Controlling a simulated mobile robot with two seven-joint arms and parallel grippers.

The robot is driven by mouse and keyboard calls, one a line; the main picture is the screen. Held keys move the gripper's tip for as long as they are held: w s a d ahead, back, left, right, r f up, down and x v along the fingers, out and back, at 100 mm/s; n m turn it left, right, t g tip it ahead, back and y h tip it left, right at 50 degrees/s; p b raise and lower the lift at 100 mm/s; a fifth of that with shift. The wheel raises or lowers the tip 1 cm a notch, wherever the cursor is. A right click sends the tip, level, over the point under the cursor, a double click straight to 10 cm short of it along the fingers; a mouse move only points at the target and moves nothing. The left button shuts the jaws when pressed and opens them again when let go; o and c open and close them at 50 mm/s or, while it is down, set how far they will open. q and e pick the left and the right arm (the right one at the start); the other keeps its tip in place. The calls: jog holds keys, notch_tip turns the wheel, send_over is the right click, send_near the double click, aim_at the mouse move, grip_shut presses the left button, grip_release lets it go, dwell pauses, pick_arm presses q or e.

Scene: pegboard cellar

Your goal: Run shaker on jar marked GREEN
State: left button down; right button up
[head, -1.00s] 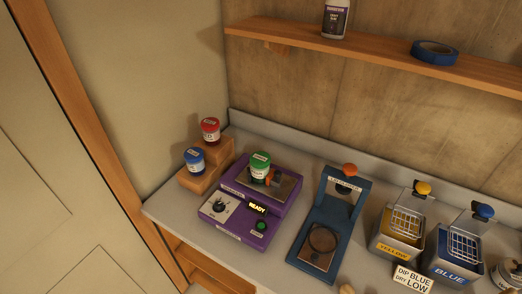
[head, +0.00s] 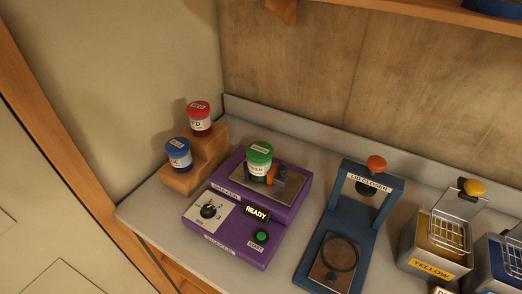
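The jar with the green lid (head: 259,158) stands upright on the metal plate of the purple shaker (head: 228,240), beside an orange-ended clamp (head: 272,175). Its white label is partly readable and ends in "EEN". The shaker's lit display (head: 257,213) reads READY. A black knob (head: 209,211) sits on a white numbered dial at the front left. A green button (head: 261,236) is at the front right. I cannot tell whether the clamp touches the jar. Neither of my grippers is in view.
A red-lidded jar (head: 199,118) and a blue-lidded jar (head: 178,154) stand on a stepped wooden block (head: 208,157) left of the shaker. A blue lid closer (head: 322,243) stands to the right. Further right are the yellow tin (head: 430,262) and the blue tin (head: 490,270) with wire baskets.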

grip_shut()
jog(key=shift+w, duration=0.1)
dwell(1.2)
